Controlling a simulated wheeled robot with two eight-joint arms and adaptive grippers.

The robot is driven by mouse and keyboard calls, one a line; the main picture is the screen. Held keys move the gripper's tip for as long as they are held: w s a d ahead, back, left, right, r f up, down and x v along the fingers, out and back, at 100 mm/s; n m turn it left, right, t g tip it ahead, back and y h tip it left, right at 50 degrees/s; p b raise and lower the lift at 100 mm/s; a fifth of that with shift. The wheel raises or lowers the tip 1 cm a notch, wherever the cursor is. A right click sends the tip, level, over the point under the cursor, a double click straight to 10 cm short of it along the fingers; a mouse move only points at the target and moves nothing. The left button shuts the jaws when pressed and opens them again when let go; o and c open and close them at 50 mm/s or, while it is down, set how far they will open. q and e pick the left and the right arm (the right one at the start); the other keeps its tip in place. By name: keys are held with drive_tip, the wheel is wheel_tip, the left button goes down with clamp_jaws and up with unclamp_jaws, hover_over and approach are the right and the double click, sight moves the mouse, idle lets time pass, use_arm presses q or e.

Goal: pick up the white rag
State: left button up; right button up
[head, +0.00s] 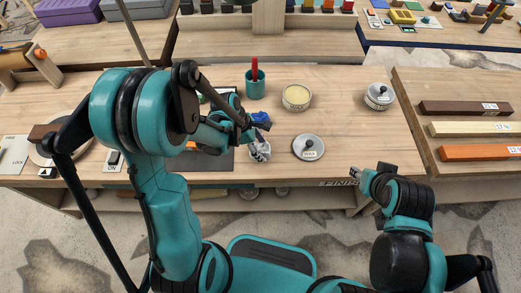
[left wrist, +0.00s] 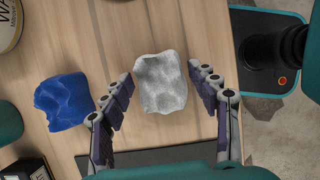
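The white rag (left wrist: 161,84) is a crumpled piece lying on the wooden table. In the head view the rag (head: 260,149) is near the table's front edge, partly behind my left gripper (head: 250,135). In the left wrist view my left gripper (left wrist: 162,92) is open, with one finger on each side of the rag and small gaps to both. A blue rag (left wrist: 64,101) lies just left of it in the wrist view and shows in the head view (head: 260,118). My right gripper (head: 362,174) is at the front edge, far from the rag; its finger state is unclear.
A round lid (head: 308,147) lies right of the rag. An open tin (head: 297,97) and a teal cup (head: 255,85) with a red item stand behind. Table between lid and right board is mostly clear.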

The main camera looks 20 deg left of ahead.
sight(268, 150)
use_arm(q)
drive_tip(key=c, duration=0.6)
drive_tip(key=shift+r+p, duration=0.3)
drive_tip(key=shift+r, duration=0.2)
drive_tip(key=r, duration=0.1)
drive_tip(key=r+p, duration=0.1)
drive_tip(key=d+r+p, duration=0.1)
drive_tip(key=r, duration=0.1)
drive_tip(key=shift+s, duration=0.35)
drive_tip(key=s+d+r+p, duration=0.1)
drive_tip(key=s+d+r, duration=0.1)
drive_tip(key=s+d+r+p, duration=0.1)
drive_tip(key=s+d+r, duration=0.1)
drive_tip(key=d, duration=0.1)
drive_tip(key=s+d+r+p, duration=0.1)
drive_tip(key=s+d+r, duration=0.1)
drive_tip(key=d, duration=0.1)
drive_tip(key=shift+s+d, duration=0.1)
drive_tip(key=shift+s, duration=0.1)
